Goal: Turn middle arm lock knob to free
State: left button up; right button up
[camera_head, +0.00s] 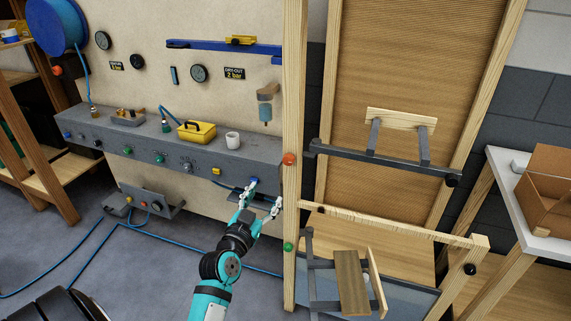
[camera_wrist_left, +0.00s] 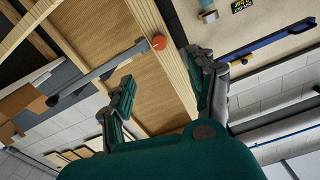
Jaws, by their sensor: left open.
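A wooden frame post (camera_head: 295,60) carries an orange-red round knob (camera_head: 289,159), level with a dark grey arm bar (camera_head: 380,163). A green knob (camera_head: 288,247) sits lower on the same post, near a lower arm. I cannot tell from labels which is the middle arm lock knob. My left gripper (camera_head: 262,197) is open and empty, left of the post and below the orange-red knob, apart from it. In the left wrist view the gripper (camera_wrist_left: 160,66) has its fingers spread, with the orange-red knob (camera_wrist_left: 158,43) beyond and between them. My right gripper is not in view.
A grey shelf (camera_head: 90,145) with knobs, a yellow box (camera_head: 197,131) and a white mug (camera_head: 232,140) runs left of the post. A cardboard box (camera_head: 545,190) stands on a white table at right. Blue hose (camera_head: 190,250) crosses the floor.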

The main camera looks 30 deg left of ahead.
aim_at(287, 163)
pick_arm(q)
jog(key=p+x, duration=0.1)
jog(key=x, duration=1.4)
jog(key=shift+w+d, duration=0.1)
jog(key=shift+w, duration=0.65)
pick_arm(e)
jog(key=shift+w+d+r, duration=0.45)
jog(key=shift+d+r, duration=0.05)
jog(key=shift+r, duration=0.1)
pick_arm(q)
jog(key=c, duration=1.1)
jog(key=shift+c, duration=0.2)
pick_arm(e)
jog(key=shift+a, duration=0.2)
